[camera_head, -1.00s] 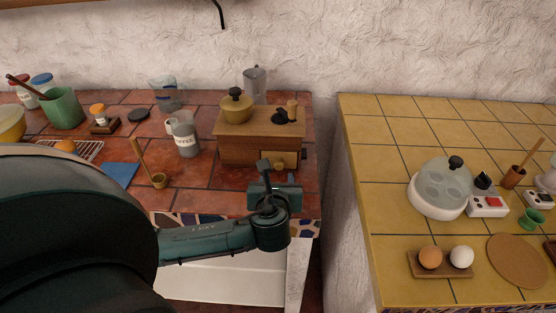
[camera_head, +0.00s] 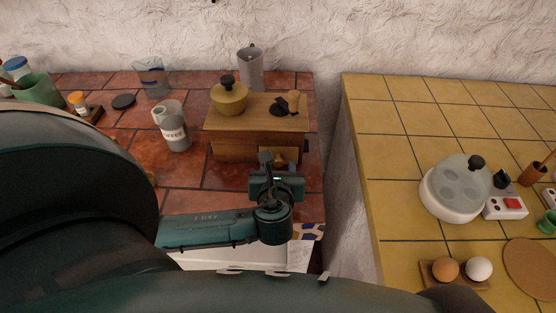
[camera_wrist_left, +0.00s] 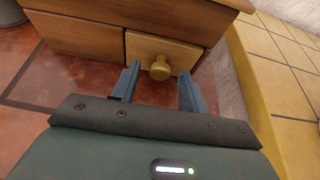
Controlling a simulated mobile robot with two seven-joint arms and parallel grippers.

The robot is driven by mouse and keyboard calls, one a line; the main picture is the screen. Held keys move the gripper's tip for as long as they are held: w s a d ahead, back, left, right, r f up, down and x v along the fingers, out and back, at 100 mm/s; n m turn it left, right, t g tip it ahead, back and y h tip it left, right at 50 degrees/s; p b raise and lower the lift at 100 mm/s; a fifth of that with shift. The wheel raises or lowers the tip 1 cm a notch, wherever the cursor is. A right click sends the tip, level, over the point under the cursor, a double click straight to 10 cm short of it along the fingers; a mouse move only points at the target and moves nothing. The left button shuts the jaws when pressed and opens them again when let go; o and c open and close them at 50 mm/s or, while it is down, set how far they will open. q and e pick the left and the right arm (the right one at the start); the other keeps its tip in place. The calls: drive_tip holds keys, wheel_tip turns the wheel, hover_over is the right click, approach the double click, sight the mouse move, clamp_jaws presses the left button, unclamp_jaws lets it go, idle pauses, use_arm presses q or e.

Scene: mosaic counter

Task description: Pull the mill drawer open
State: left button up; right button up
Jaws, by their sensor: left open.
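The wooden mill (camera_head: 235,145) stands near the right end of the red tiled counter. Its drawer (camera_wrist_left: 140,46) has a paler front with a round knob (camera_wrist_left: 160,69) and looks shut, flush with the mill's body. My left gripper (camera_head: 272,160) is open in front of the drawer. In the left wrist view its two fingers (camera_wrist_left: 158,80) point at the drawer, one on each side of the knob, with gaps between them and the knob. My right gripper is not in view.
Right, across a gap, the yellow tiled counter (camera_head: 400,150) holds an egg cooker (camera_head: 447,200) and eggs.

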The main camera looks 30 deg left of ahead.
use_arm(q)
drive_tip(key=shift+c, duration=0.5)
clamp_jaws()
